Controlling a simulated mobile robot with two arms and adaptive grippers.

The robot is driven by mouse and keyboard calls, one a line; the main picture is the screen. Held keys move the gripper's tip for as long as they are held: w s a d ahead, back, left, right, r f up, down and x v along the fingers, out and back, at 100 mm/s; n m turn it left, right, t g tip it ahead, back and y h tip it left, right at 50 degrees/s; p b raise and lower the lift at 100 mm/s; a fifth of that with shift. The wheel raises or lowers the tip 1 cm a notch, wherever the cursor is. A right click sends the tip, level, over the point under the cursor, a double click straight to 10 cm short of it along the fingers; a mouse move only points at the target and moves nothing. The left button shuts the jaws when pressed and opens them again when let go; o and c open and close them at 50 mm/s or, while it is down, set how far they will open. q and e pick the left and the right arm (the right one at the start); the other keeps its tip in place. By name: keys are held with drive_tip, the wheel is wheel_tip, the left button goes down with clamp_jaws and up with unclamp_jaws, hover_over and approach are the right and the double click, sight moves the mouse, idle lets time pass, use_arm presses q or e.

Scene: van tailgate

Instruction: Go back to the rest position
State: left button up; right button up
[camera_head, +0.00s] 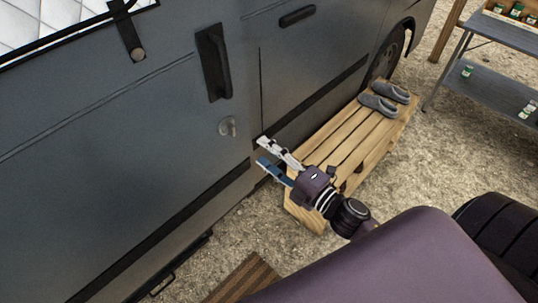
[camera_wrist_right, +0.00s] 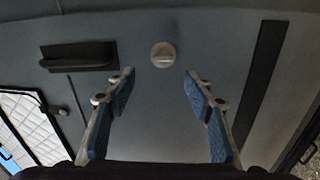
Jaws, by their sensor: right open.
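My right gripper (camera_head: 263,151) is open and empty in the head view, its fingers pointing left toward the grey van door (camera_head: 120,130). It hangs above the near end of a wooden slatted bench. In the right wrist view the two blue-padded fingers of the right gripper (camera_wrist_right: 160,88) stand wide apart with nothing between them. A round knob (camera_wrist_right: 163,54) on the van's side shows beyond the fingertips; it also shows in the head view (camera_head: 228,127), up and left of the gripper. My left gripper is not in view.
The wooden bench (camera_head: 345,140) stands along the van with grey slippers (camera_head: 379,106) on its far end. A metal shelf (camera_head: 490,75) with small jars is at the upper right. Gravel ground (camera_head: 450,150) is open on the right.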

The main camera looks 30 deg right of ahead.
drive_tip(key=s+d+f+m+g+h, duration=0.1)
drive_tip(key=d+f+m+g+h, duration=0.15)
drive_tip(key=f, duration=0.75)
drive_tip(key=s+d+f+m+g+h, duration=0.15)
drive_tip(key=f+m, duration=0.25)
drive_tip(key=f, duration=0.6)
drive_tip(key=s+d+f+m+g+h, duration=0.1)
drive_tip(key=s+f+m+g, duration=0.2)
drive_tip(key=f, duration=0.5)
drive_tip(key=s+d+f+m+h, duration=0.1)
drive_tip(key=s+f+m, duration=0.1)
drive_tip(key=s+f, duration=0.5)
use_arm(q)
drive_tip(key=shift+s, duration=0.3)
use_arm(e)
drive_tip(key=s+a+f+m+g, duration=0.2)
drive_tip(key=s+f+m+g, duration=0.1)
drive_tip(key=s+f, duration=0.6)
drive_tip(key=s+a+f+m+g, duration=0.2)
drive_tip(key=s+f+m+g, duration=0.2)
drive_tip(key=s+f, duration=0.6)
drive_tip(key=s+g, duration=0.2)
drive_tip(key=s, duration=0.6)
drive_tip(key=shift+s+d, duration=0.1)
drive_tip(key=shift+s, duration=0.3)
